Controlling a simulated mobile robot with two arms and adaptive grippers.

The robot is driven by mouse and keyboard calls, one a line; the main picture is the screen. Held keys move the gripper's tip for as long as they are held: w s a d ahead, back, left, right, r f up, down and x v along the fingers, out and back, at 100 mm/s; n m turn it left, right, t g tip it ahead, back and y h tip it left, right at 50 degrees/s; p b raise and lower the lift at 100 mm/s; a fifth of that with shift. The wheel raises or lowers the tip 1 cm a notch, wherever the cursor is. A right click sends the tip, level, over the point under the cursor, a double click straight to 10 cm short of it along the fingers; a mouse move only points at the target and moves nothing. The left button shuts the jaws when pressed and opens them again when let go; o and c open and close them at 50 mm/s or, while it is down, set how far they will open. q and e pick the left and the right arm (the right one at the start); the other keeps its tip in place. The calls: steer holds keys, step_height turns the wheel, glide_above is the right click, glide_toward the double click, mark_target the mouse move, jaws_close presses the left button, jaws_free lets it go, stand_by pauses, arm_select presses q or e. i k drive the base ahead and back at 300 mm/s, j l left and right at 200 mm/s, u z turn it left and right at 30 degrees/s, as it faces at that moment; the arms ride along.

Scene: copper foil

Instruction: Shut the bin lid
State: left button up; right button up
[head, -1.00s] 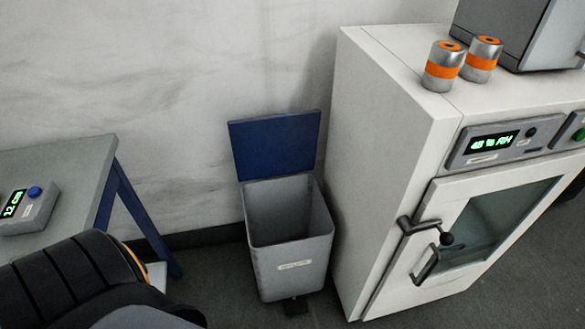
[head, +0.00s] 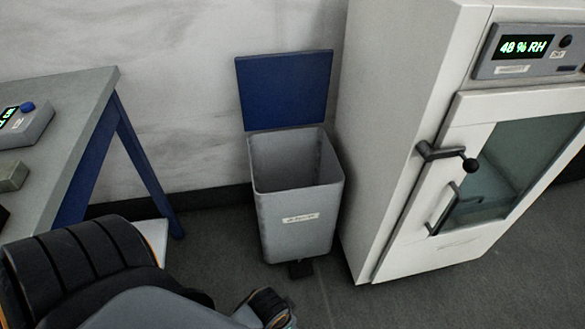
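The grey bin (head: 297,225) stands on the floor against the wall, between the table and the white cabinet. Its blue lid (head: 287,90) is raised upright at the back, so the bin's opening faces up and its inside looks empty where I can see it. A dark pedal (head: 301,269) sticks out at the bin's front foot. Part of my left arm shows at the lower left, in front of the bin and apart from it. Neither gripper's fingers can be made out.
The white cabinet (head: 397,120) stands close to the bin's right, with a black door handle (head: 447,157) sticking out. A grey-topped table (head: 72,110) with blue legs is at the left, bearing a small display device (head: 24,124). Dark floor (head: 385,305) is clear in front.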

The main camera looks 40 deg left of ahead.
mark_target(276, 90)
steer(key=i+j+u, duration=0.2)
steer(key=u, duration=0.2)
steer(key=i+j+u, duration=0.15)
steer(key=u, duration=0.2)
steer(key=i+u, duration=0.4)
steer(key=k+j, duration=0.05)
steer(key=k, duration=0.05)
